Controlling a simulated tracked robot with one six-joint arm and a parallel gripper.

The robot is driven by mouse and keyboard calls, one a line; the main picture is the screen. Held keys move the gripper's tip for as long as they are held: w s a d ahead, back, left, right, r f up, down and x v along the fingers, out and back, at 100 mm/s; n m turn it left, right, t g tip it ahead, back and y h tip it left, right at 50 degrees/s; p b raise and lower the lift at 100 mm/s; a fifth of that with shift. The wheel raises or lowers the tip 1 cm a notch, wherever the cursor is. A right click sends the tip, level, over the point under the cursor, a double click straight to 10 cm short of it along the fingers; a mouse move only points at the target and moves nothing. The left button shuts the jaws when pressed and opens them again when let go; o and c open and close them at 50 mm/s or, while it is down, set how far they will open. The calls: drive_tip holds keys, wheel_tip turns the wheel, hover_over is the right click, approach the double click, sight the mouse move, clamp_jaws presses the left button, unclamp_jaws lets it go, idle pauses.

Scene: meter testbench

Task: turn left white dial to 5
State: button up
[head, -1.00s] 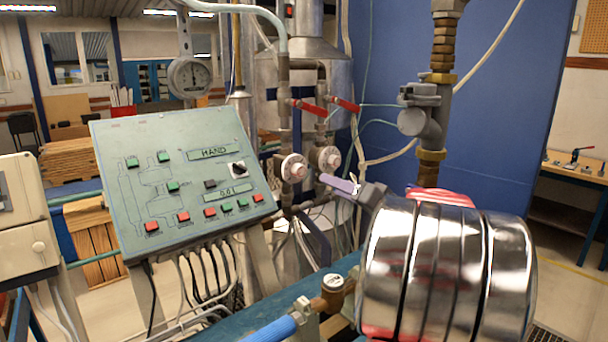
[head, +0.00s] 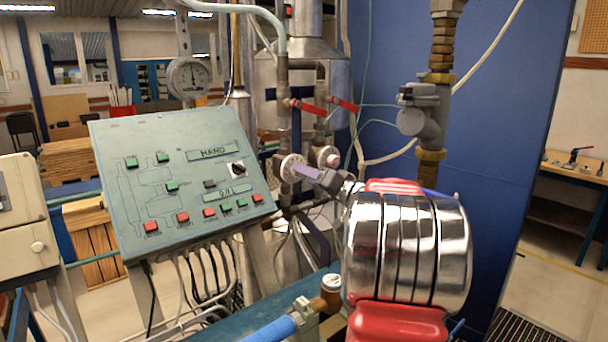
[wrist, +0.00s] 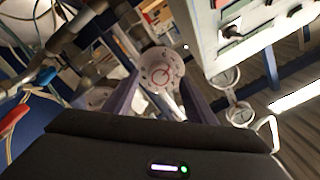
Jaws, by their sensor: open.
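The left white dial (head: 287,163) is a round disc with a reddish centre, on the pipework right of the control panel. My gripper (head: 296,168) reaches it from the right, and its purple fingers overlap the dial's right part in the head view. In the wrist view the same dial (wrist: 162,70) lies ahead, between the tips of my open gripper (wrist: 160,82). I cannot tell whether the fingers touch it. Its number setting is too small to read. The right white dial (head: 326,155) is just behind my gripper and partly hidden; it also shows in the wrist view (wrist: 98,98).
The sloped control panel (head: 170,190) with buttons stands to the left. Red-handled valves (head: 310,107) sit above the dials. A round gauge (head: 189,77) is above the panel. A thick pipe (head: 431,130) rises behind my arm. A blue hose (head: 270,329) lies below.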

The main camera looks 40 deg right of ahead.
drive_tip(key=shift+w+d, duration=0.1)
drive_tip(key=shift+w, duration=1.05)
drive_tip(key=shift+c, duration=0.4)
drive_tip(key=c, duration=0.9)
drive_tip(key=shift+d, duration=0.2)
drive_tip(key=shift+c, duration=0.3)
drive_tip(key=shift+a, duration=0.1)
drive_tip(key=shift+m, duration=0.3)
